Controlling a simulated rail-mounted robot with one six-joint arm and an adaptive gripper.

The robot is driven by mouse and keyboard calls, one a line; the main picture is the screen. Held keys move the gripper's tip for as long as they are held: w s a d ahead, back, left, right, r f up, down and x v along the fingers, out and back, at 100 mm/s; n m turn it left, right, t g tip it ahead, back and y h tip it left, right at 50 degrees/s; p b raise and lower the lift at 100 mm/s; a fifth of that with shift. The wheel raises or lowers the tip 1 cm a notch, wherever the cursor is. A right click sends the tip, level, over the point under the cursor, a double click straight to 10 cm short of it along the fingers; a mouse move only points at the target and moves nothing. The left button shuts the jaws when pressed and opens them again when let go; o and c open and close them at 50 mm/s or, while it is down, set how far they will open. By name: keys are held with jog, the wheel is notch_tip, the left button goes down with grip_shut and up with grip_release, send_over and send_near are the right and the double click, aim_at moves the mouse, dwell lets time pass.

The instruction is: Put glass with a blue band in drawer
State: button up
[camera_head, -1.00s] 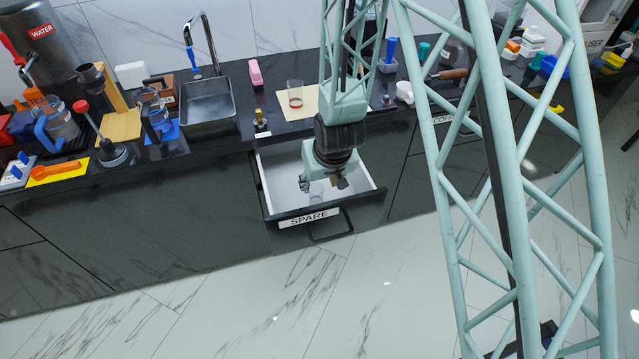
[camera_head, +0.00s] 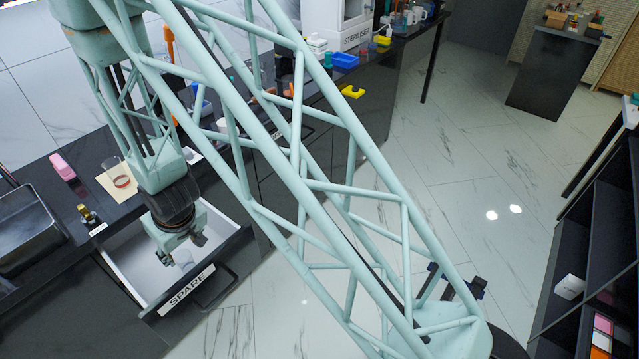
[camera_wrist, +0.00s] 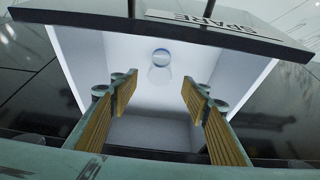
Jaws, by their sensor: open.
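A clear glass with a blue ring (camera_wrist: 161,60) is inside the open drawer (camera_wrist: 85,60) in the wrist view, near the drawer's front. My gripper (camera_wrist: 160,90) is open and empty, its two tan-padded fingers apart, with the glass showing beyond and between the fingertips without contact. In the head view my gripper (camera_head: 178,250) hangs over the drawer labelled SPARE (camera_head: 130,255), which is pulled out. The glass is hard to make out there.
A glass with a red band (camera_head: 118,173) stands on a tan mat (camera_head: 105,182) on the counter behind my arm. A pink item (camera_head: 62,167) and a sink (camera_head: 28,230) are to its left. The floor in front is clear.

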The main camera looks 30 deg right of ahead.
jog(key=s+d+r+m, duration=0.1)
jog(key=s+d+r, duration=0.4)
jog(key=r, duration=0.5)
jog(key=s+d+r+m, duration=0.1)
jog(key=s+d+r, duration=0.1)
jog(key=d+r, duration=0.65)
jog(key=s+d+r, duration=0.4)
jog(key=r, duration=0.9)
jog(key=s+d+r+m, duration=0.1)
jog(key=s+d+r, duration=0.2)
jog(key=s, duration=0.5)
jog(key=s+d+r+h, duration=0.1)
jog(key=s+d+r, duration=0.3)
jog(key=s, duration=0.5)
jog(key=s+d+r+m, duration=0.1)
jog(key=s+d+r, duration=0.2)
jog(key=s, duration=0.6)
notch_tip(320, 180, up, 2)
jog(key=shift+s+d+r+m+h, duration=0.2)
jog(key=shift+m+h, duration=0.1)
jog(key=shift+h, duration=0.1)
jog(key=shift+w, duration=0.1)
jog(key=shift+c, duration=0.2)
